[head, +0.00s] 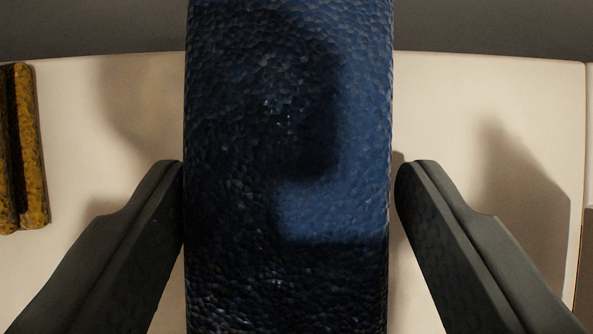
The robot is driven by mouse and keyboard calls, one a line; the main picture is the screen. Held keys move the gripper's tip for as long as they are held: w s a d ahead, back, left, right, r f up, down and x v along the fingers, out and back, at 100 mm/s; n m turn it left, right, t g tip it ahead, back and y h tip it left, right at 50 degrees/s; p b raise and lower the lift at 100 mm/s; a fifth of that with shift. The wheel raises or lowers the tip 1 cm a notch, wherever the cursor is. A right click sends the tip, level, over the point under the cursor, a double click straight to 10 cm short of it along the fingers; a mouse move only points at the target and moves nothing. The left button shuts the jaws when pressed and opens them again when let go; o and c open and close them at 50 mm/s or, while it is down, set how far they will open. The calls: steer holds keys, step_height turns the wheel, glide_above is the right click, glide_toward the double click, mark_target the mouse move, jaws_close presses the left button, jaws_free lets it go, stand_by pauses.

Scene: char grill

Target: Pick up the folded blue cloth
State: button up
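The folded blue cloth (335,215) is a long dark blue strip with a pebbled surface. It fills the middle of the head view from top to bottom, and its ends are cut off by the frame. My gripper (290,165) is open, with one finger on each side of the cloth. The left finger lies right along the cloth's left edge; I cannot tell whether it touches. A thin gap shows between the right fingertip and the cloth's right edge. Shadow covers much of the cloth.
A cream surface (75,130) lies on both sides of the cloth, with a dark grey area (90,25) beyond its far edge. A yellow-brown rough-textured block (30,150) sits at the far left. The surface right of the cloth is clear.

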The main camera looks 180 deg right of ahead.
steer(key=c, duration=0.4)
steer(key=shift+r, duration=0.9)
steer(key=s, duration=3.2)
steer(key=shift+f, duration=0.15)
